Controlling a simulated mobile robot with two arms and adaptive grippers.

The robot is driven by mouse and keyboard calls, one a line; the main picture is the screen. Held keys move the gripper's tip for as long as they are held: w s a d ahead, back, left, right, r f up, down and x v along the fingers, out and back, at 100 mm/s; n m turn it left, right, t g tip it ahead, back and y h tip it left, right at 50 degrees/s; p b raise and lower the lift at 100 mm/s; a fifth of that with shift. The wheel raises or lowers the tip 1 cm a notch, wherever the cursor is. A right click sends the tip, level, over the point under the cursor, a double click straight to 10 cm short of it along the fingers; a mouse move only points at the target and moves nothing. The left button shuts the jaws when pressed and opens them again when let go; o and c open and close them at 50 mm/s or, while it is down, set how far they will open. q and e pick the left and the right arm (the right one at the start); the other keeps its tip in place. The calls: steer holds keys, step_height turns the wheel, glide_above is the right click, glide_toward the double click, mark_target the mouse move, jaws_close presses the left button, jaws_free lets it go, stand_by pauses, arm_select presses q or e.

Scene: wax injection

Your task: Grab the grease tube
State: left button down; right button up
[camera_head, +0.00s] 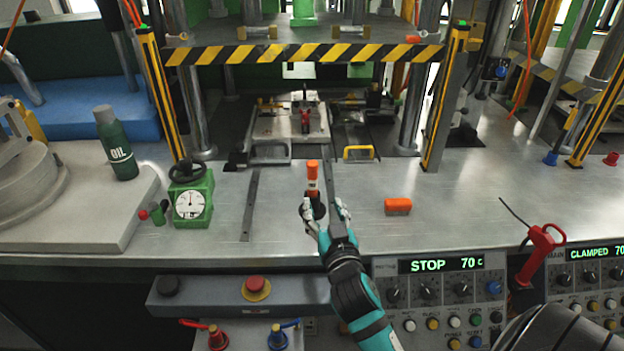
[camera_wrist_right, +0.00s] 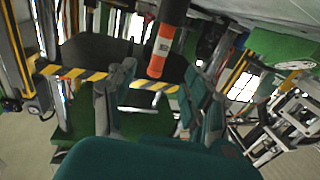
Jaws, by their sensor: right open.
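The grease tube (camera_head: 312,172) is orange with a white label and stands upright on the metal bench, its lower end dark. My right gripper (camera_head: 324,209) is open and reaches in from the front. Its fingers are at the tube's lower part, one on each side in the picture. In the right wrist view the tube (camera_wrist_right: 166,38) shows between the spread fingers of the right gripper (camera_wrist_right: 162,80). I cannot tell whether a finger touches it. My left gripper is not in view.
An orange block (camera_head: 398,206) lies to the right on the bench. A green gauge (camera_head: 190,203) and a green oil bottle (camera_head: 117,145) stand to the left. A press with a striped bar (camera_head: 300,54) is behind. A control panel (camera_head: 440,300) fronts the bench.

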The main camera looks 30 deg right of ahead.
mark_target(313, 182)
steer(key=x, duration=0.5)
steer(key=shift+w+p, duration=0.2)
steer(key=shift+p, duration=0.15)
steer(key=shift+x, duration=0.8)
steer(key=p+x, duration=0.1)
steer(key=x, duration=0.2)
steer(key=shift+w+d+r, duration=0.1)
steer(key=shift+w, duration=0.25)
steer(key=shift+w+d, duration=0.15)
steer(key=shift+w, duration=0.25)
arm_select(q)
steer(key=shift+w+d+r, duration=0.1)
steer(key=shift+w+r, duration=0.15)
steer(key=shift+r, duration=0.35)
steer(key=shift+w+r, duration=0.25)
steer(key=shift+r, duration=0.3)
arm_select(e)
steer(key=shift+s, duration=0.1)
jaws_close()
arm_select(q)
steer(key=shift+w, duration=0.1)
